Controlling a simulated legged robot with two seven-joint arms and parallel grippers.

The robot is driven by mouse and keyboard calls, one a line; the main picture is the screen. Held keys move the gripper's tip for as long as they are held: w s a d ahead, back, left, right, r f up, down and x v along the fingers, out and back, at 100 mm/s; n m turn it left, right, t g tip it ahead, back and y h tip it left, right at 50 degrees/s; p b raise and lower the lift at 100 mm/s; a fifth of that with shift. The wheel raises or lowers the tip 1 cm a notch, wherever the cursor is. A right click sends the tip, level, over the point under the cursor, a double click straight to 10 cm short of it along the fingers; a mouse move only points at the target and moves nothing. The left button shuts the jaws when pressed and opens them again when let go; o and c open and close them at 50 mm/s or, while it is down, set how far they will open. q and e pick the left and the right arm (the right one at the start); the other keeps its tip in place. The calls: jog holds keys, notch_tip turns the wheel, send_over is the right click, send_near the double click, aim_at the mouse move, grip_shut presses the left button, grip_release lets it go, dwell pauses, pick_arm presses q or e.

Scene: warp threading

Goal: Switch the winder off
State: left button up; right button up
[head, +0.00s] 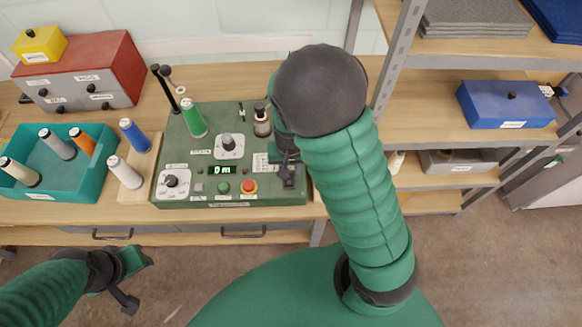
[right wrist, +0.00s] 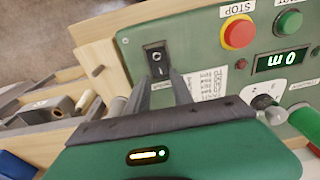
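The winder (head: 235,193) is a green control box on the bench. Its display (head: 222,169) reads 0 m. A black rocker switch (right wrist: 157,60) sits at the panel corner, near the red stop button (right wrist: 238,33) and green start button (right wrist: 289,22). My right gripper (right wrist: 158,76) is over this corner, its two fingers apart and empty, tips close to the switch. I cannot tell whether they touch it. In the head view my right gripper (head: 287,168) partly hides the switch. My left gripper (head: 130,281) is open and empty, low in front of the bench.
A green thread cone (head: 193,118) stands on the winder. A teal bin (head: 86,176) with several spools is at left, beside loose blue (head: 134,136) and white (head: 125,172) spools. A metal shelf post (head: 398,60) rises right of my right arm.

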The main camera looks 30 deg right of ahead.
jog(key=shift+s+a+f, duration=0.4)
jog(key=shift+s+f, duration=0.2)
jog(key=shift+s, duration=0.15)
jog(key=shift+w+d+r, duration=0.1)
jog(key=shift+w+r, duration=0.15)
jog(key=shift+w, duration=0.25)
jog(key=shift+r+p, duration=0.45)
jog(key=shift+w+r+p, duration=0.35)
jog(key=shift+r+p, duration=0.2)
jog(key=shift+p, duration=0.05)
jog(key=shift+w+r+p, duration=0.35)
jog(key=shift+r+p, duration=0.2)
jog(key=shift+p, duration=0.05)
jog(key=r+p, duration=0.2)
jog(key=r, duration=0.1)
jog(key=shift+s+d+r+p, duration=0.1)
jog(key=shift+s+r+p, duration=0.1)
jog(key=shift+p, duration=0.2)
notch_tip(320, 180, up, 13)
jog(key=p, duration=1.3)
jog(key=shift+w+d+r, duration=0.15)
jog(key=shift+w, duration=0.1)
